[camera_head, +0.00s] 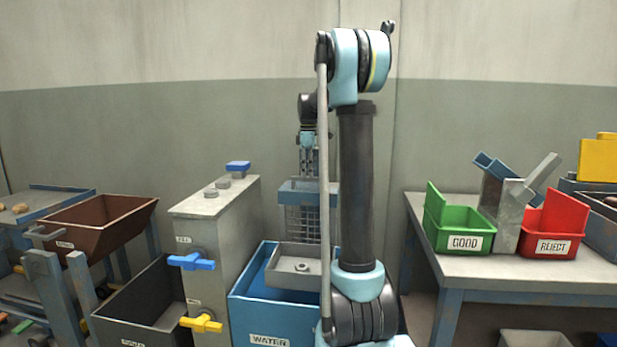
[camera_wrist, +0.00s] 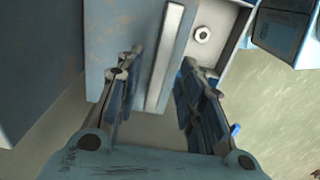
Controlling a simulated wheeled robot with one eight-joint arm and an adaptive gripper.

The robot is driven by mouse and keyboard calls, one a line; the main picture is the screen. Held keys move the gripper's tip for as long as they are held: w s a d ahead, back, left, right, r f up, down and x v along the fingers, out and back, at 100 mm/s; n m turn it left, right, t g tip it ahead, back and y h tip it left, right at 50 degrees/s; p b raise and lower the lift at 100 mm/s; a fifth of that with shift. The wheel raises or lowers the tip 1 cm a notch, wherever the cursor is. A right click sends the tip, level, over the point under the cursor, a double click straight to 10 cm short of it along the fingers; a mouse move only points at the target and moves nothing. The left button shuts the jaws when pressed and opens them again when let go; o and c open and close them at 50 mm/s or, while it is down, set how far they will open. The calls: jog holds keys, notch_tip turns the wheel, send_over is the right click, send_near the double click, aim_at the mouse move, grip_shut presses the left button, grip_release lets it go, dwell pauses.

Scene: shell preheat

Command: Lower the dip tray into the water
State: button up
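My gripper (camera_head: 308,172) points down just above the rim; my arm partly hides the tray's right side. In the wrist view the fingers (camera_wrist: 160,62) are apart. A pale bar (camera_wrist: 166,55) on a blue-grey surface (camera_wrist: 120,30) shows between and beyond them, with a gap on the left. I cannot tell whether a finger touches it. The water surface is not clearly visible.
To the left stand a grey cabinet (camera_head: 219,240) with blue and yellow valve handles and a dark bin (camera_head: 150,300). GOOD (camera_head: 440,215) and REJECT (camera_head: 580,215) bins stand on the right table.

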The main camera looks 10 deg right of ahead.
jog(key=shift+f, duration=1)
